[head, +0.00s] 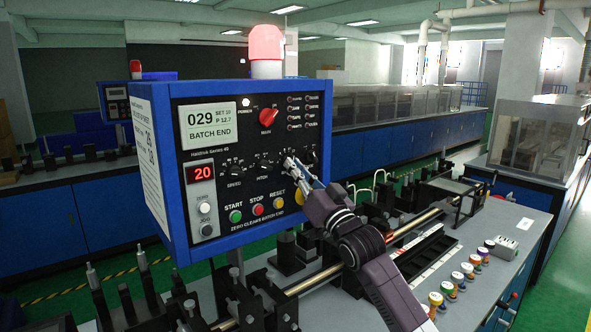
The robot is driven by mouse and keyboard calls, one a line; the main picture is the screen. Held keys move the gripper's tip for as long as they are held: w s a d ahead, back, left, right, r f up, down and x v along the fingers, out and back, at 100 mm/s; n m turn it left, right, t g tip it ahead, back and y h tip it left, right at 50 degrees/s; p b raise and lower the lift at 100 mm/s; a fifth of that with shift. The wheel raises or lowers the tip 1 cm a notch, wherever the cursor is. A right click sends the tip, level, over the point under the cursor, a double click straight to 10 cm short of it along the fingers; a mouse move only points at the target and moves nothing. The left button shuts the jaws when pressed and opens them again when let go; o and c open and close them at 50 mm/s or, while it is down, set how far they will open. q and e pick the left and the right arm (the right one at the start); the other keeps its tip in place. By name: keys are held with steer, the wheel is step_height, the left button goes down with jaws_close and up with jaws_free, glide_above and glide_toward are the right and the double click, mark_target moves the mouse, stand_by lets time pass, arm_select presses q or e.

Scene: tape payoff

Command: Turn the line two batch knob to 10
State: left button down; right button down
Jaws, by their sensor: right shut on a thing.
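A blue control box (153,95) with a black front panel (220,160) stands close at the left. Its pale screen (209,124) reads 029 and BATCH END; the small SET figure looks like 10 but is blurred. A red number display (201,173) reads 20. Two black knobs, the speed knob (235,171) and the pitch knob (265,162), sit in the knob row. My right gripper (293,168) is at this row, right of the pitch knob, shut on a knob there. The gripper hides that knob's dial and label. My left gripper is out of view.
Several coloured spools (458,277) stand on the grey bench (500,225). A metal rod (415,224) crosses below the box.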

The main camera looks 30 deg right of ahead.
steer(key=c, duration=2.1)
jaws_free()
steer(key=shift+f, duration=0.2)
steer(key=shift+o, duration=0.3)
steer(key=shift+r, duration=0.1)
steer(key=shift+s, duration=0.1)
steer(key=v, duration=1.2)
